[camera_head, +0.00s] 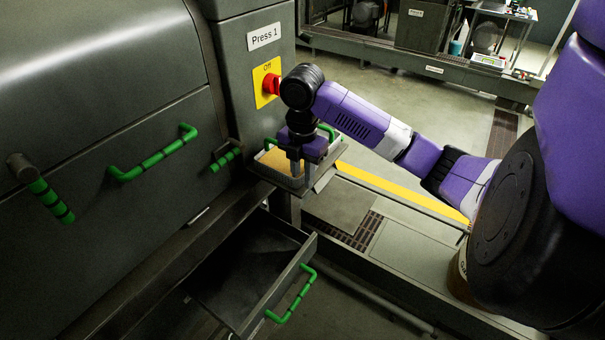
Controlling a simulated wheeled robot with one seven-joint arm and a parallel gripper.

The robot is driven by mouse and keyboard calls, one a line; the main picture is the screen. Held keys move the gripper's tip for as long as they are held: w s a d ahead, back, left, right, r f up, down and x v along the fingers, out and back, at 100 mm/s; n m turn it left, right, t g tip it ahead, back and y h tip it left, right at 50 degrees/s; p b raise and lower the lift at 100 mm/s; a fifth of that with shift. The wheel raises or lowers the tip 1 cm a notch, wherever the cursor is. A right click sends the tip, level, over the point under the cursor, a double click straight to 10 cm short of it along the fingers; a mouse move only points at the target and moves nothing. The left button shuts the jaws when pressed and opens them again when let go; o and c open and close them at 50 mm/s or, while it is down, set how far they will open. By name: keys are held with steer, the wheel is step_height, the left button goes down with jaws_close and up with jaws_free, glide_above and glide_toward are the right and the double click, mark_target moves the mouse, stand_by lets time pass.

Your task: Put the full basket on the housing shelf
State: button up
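The basket (272,162) is a small, light metal tray with yellow-brown contents and green handles at its ends. It is at the housing shelf (323,181), a small metal ledge beside the press, and looks level. Whether it rests fully on the ledge I cannot tell. My gripper (296,170) points down at the near side of the basket, with its fingers at or over the rim. The wrist hides part of the basket and the far green handle. I cannot tell whether the fingers are closed on the rim.
The Press 1 housing (235,60) stands left, with a red switch (271,85) set to Off close to my wrist. Green-handled levers stick out of the machine. An open, empty-looking drawer (245,270) juts out below the shelf. Floor behind my arm is clear.

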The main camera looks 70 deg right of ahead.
step_height(320, 180, up, 12)
steer(key=shift+r+b, duration=0.15)
steer(key=shift+b, duration=0.15)
stand_by(0.8)
